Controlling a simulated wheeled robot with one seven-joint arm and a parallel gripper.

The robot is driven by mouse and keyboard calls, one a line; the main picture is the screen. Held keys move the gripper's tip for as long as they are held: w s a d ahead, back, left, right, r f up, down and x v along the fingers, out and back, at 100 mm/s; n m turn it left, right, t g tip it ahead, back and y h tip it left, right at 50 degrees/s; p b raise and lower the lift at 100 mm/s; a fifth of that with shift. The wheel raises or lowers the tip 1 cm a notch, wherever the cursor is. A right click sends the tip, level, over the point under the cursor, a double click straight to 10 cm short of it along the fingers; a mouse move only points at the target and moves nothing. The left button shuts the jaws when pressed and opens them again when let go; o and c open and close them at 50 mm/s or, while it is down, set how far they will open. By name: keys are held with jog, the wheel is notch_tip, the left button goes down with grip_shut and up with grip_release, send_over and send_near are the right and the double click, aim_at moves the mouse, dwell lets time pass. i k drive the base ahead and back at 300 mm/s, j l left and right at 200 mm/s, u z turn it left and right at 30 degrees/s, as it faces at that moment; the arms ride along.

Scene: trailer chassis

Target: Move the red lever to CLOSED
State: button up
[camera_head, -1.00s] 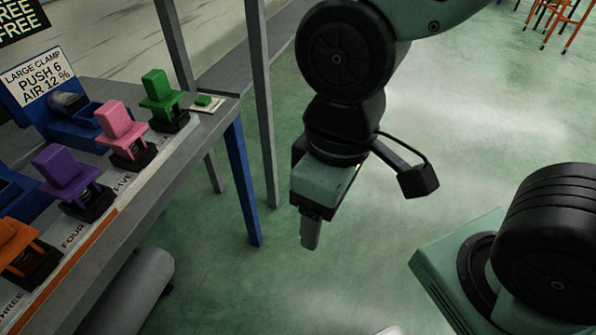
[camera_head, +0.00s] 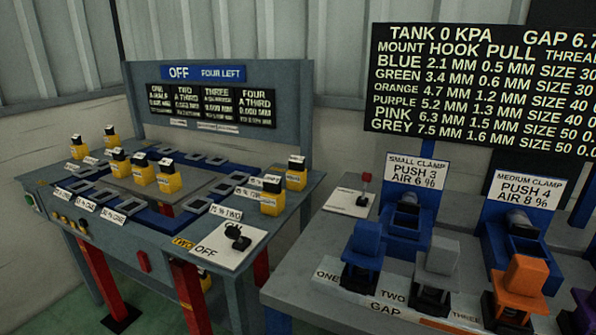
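A small lever with a red knob (camera_head: 366,178) stands upright on a white plate (camera_head: 343,202) at the back left corner of the right-hand grey bench. The plate carries small print that I cannot read, so I cannot tell which mark the lever is at. My gripper and arm are not in view.
Blue clamps (camera_head: 407,217), a blue block (camera_head: 365,240), a grey block (camera_head: 437,262) and an orange block (camera_head: 522,276) stand on the right bench. A left bench holds yellow blocks (camera_head: 168,180) and a black switch (camera_head: 237,237) marked OFF. A gap separates the benches.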

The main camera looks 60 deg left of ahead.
aim_at(366, 177)
jog(key=i+j+u, duration=0.1)
jog(key=u, duration=0.3)
jog(key=i+j+u, duration=0.1)
jog(key=u, duration=0.25)
jog(key=i+u, duration=0.2)
jog(key=u, duration=0.2)
jog(key=i+u, duration=0.15)
jog(key=u, duration=0.2)
